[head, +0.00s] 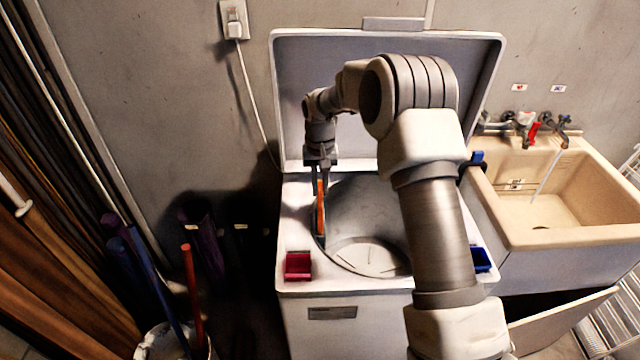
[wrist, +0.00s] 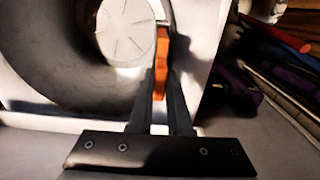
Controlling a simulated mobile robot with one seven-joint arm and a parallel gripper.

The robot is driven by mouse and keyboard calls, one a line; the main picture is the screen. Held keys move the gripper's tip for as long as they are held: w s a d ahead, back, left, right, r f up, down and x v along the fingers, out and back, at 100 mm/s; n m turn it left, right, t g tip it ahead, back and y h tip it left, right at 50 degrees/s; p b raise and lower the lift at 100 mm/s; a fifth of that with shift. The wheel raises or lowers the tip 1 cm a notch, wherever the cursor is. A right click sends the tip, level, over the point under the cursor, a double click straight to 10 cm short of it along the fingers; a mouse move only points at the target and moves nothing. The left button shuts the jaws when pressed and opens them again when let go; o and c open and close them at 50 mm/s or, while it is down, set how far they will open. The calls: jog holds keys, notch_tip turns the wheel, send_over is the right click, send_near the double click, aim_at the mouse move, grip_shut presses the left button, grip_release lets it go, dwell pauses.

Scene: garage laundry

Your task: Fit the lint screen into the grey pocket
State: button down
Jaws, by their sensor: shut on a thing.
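My gripper (head: 321,185) points down over the left side of the open washer (head: 340,308). It is shut on an orange, narrow piece (head: 320,212), which I take to be the lint screen. The piece is seen nearly edge-on and stands upright at the left rim of the round drum opening. In the wrist view the orange lint screen (wrist: 161,62) sits between the fingers (wrist: 160,85), beside the drum. A red pocket (head: 298,266) is at the washer's front left, and a blue pocket (head: 481,260) at its right. I cannot make out the grey pocket.
The raised lid (head: 290,110) stands behind my gripper. A beige sink (head: 540,205) adjoins on the right. A bucket (head: 172,345) with coloured handles stands at the lower left. My arm hides part of the washer's right side.

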jog(key=shift+f+b, duration=2.75)
jog(key=shift+f, duration=1.85)
jog(key=c, duration=0.8)
grip_release()
notch_tip(320, 180, up, 16)
jog(key=shift+r+p, duration=0.25)
jog(key=shift+p, duration=0.05)
jog(key=shift+r, duration=0.45)
